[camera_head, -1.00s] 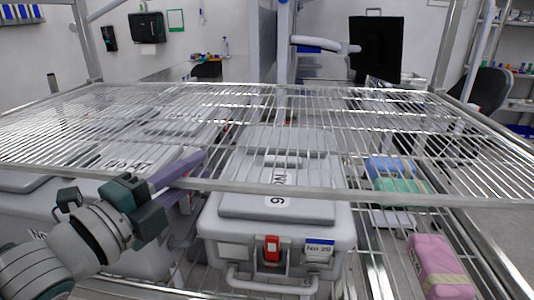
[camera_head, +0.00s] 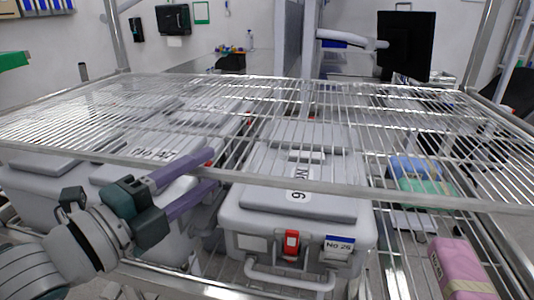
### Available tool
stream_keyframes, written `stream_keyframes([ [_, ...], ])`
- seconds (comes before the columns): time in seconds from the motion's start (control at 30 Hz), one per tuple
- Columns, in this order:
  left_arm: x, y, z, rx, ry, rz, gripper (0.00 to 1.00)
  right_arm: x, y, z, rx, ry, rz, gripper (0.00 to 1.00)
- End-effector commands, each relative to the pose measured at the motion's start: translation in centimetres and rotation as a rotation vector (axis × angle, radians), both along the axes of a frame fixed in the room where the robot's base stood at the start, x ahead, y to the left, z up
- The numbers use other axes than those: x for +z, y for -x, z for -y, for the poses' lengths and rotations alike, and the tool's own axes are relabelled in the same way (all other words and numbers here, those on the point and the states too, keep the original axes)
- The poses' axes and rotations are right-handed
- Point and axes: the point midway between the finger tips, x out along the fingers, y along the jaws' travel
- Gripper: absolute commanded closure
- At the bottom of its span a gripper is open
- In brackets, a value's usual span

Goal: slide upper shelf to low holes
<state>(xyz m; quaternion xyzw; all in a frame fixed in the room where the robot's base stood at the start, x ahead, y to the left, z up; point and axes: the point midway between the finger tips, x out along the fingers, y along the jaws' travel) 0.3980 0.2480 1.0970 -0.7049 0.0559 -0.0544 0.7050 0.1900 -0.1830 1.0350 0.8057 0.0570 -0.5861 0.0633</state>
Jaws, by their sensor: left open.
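The upper shelf (camera_head: 330,187) is a silver wire rack that spans the view between metal posts, with its front bar nearest me. My left gripper (camera_head: 213,170) is at the front bar, left of the middle. Its two purple fingers are apart, one near the bar's height and one below it. I cannot tell whether either finger touches the bar. My right gripper is not in view. The low holes cannot be made out.
Below the shelf stand a grey case (camera_head: 290,235) with a red latch and another grey case (camera_head: 130,195) at left. Pink (camera_head: 462,268), green (camera_head: 430,195) and blue (camera_head: 415,168) packs lie at right. A post (camera_head: 483,45) rises at the back right.

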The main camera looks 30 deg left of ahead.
Motion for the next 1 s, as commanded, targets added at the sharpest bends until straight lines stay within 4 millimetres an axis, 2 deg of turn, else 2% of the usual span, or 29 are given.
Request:
stream_keyframes([
  [0.03,-0.2,1.1,-0.1,0.0,0.0,-0.005,0.5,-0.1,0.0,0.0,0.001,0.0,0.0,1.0],
  [0.2,-0.2,4.2,-0.6,0.001,0.0,-0.005,0.5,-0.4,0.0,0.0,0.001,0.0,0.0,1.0],
  [0.4,-0.2,6.2,-1.0,0.001,0.0,-0.004,0.5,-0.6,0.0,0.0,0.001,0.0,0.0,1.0],
  [1.0,-0.1,6.5,-1.0,0.005,0.009,-0.009,0.5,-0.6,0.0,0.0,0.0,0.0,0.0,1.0],
])
